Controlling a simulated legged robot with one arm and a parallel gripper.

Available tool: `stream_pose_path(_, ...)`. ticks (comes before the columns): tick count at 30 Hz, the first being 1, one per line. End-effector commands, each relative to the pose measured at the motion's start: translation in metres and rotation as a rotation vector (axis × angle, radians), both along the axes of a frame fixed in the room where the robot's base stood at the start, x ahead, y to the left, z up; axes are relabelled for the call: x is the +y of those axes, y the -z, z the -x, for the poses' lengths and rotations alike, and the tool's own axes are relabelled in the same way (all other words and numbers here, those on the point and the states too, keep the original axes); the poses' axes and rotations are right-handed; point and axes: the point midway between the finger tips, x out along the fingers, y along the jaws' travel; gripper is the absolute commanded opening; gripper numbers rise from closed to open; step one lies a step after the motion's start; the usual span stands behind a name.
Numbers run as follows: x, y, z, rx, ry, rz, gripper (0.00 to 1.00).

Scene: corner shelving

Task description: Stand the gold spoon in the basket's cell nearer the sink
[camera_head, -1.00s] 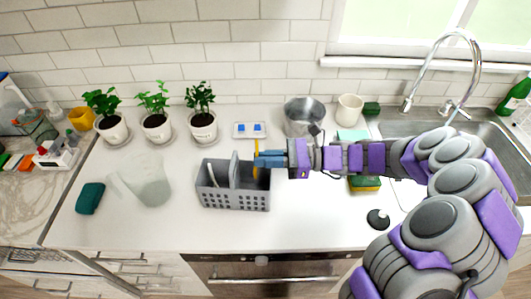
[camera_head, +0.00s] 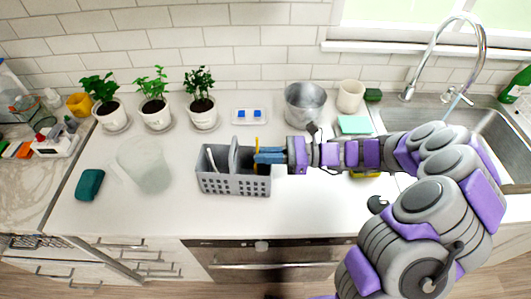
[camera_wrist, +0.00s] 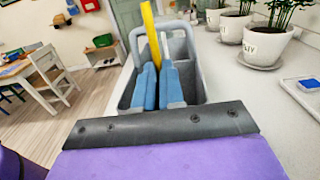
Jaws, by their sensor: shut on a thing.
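The grey basket (camera_head: 233,184) stands on the white counter, with a tall divider handle between its left and right cells. The sink (camera_head: 490,135) is at the right, so the right cell is nearer it. My gripper (camera_head: 262,157) reaches in from the right over that cell, its blue fingers shut on the gold spoon (camera_head: 257,142). The spoon is roughly upright, its upper end above the fingers. In the wrist view the spoon (camera_wrist: 150,32) rises between the fingers (camera_wrist: 157,84), in front of the basket handle. The fingers hide its lower part; I cannot tell whether it touches the basket floor.
A pale utensil (camera_head: 212,160) stands in the left cell. Potted plants (camera_head: 203,112), a blue-and-white dish (camera_head: 250,116), a metal pot (camera_head: 305,103) and a cream cup (camera_head: 350,95) line the back. The counter front is mostly clear.

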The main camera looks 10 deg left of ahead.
Motion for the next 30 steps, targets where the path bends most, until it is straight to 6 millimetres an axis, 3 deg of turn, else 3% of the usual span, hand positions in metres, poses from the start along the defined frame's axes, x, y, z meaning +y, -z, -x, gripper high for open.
stream_pose_path(3,0.000,0.000,0.000,0.000,0.000,0.000,0.00)
stream_pose_path(4,0.000,0.000,0.000,0.000,0.000,0.000,0.11)
stream_pose_path(12,0.000,0.000,0.000,0.000,0.000,0.000,0.37)
stream_pose_path(23,-0.006,-0.001,-0.002,0.000,0.001,0.001,0.38)
stream_pose_path(30,-0.045,-0.002,-0.013,-0.002,0.006,0.004,0.38)
